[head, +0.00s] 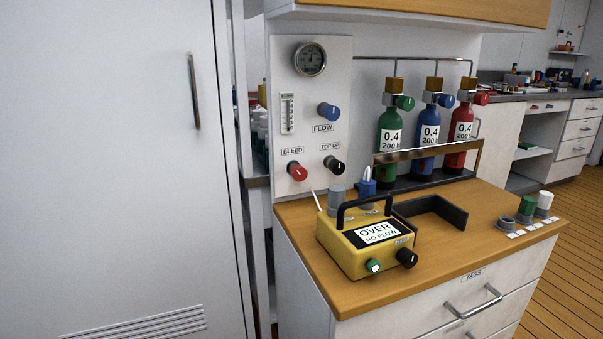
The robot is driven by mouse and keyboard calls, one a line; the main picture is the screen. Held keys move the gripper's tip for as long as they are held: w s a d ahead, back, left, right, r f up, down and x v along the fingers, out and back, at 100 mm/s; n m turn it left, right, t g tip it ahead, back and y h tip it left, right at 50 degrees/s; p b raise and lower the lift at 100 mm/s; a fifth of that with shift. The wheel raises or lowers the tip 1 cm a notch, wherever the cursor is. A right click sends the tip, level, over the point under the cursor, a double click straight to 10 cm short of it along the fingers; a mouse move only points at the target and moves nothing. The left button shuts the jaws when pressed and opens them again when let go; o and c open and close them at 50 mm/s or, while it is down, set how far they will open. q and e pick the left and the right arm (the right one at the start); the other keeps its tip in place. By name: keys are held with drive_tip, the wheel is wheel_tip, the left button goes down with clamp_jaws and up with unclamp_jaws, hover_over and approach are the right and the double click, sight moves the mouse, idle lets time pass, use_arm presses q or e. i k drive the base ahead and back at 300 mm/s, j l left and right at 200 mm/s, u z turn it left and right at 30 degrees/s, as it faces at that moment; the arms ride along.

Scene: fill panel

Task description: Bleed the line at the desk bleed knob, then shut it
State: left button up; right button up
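The white upright panel (336,90) at the desk's back left carries a red knob (297,171) under a BLEED label, a black knob (333,164) under TOP UP, and a blue knob (328,111) above FLOW. A round gauge (310,59) and a small vertical scale (287,113) sit higher on it; I cannot read their values. On the desk, a yellow box (341,254) shows OVER, NO FLOW. Its front has a lit green button (373,265) and a black knob (407,257), whose small label I cannot read surely. Neither gripper is in view.
A dark angled bracket (447,208) lies right of the box. Small green and white capped pieces stand at the right edge. The wooden desktop (440,252) is clear in front.

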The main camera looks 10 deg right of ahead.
sight(299, 172)
drive_tip(key=l+z, duration=0.65)
drive_tip(key=z, duration=0.25)
drive_tip(key=l+z, duration=0.45)
drive_tip(key=i+j, duration=0.05)
drive_tip(key=j, duration=0.1)
